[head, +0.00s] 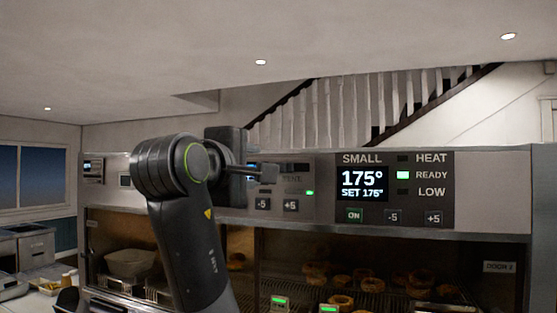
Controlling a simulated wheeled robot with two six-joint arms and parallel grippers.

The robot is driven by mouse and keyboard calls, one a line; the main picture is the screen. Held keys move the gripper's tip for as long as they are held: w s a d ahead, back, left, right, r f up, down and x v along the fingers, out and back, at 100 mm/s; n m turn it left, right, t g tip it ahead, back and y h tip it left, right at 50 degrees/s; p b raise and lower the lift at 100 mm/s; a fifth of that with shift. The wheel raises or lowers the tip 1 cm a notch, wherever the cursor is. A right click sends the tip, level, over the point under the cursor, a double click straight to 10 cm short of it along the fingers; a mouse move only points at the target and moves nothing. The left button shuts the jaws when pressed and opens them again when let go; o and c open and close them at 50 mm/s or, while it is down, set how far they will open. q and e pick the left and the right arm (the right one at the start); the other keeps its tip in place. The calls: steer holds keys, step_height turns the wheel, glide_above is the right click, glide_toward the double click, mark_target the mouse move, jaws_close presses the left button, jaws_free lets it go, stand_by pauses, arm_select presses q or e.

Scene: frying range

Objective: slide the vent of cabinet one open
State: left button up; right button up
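The warming cabinet has a grey metal control panel (330,212) along its top. A dark slot (295,166) with a partly covered label, which seems to read VENT, lies left of the large display. My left gripper (270,173) is in front of the panel, pointing right, with its fingertips at the left end of this slot. The fingers show edge-on, so I cannot tell whether they are open or shut or touch a vent knob. The gripper hides the slot's left part and some of a small display. My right gripper is not in view.
The large display (362,183) reads 175°, with a lit READY lamp (403,175) and buttons below. Small buttons (291,205) sit under the slot. Behind the glass below are several browned food pieces (362,277) on racks. A DOOR 2 label (499,267) is at right.

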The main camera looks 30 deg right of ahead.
mark_target(283, 168)
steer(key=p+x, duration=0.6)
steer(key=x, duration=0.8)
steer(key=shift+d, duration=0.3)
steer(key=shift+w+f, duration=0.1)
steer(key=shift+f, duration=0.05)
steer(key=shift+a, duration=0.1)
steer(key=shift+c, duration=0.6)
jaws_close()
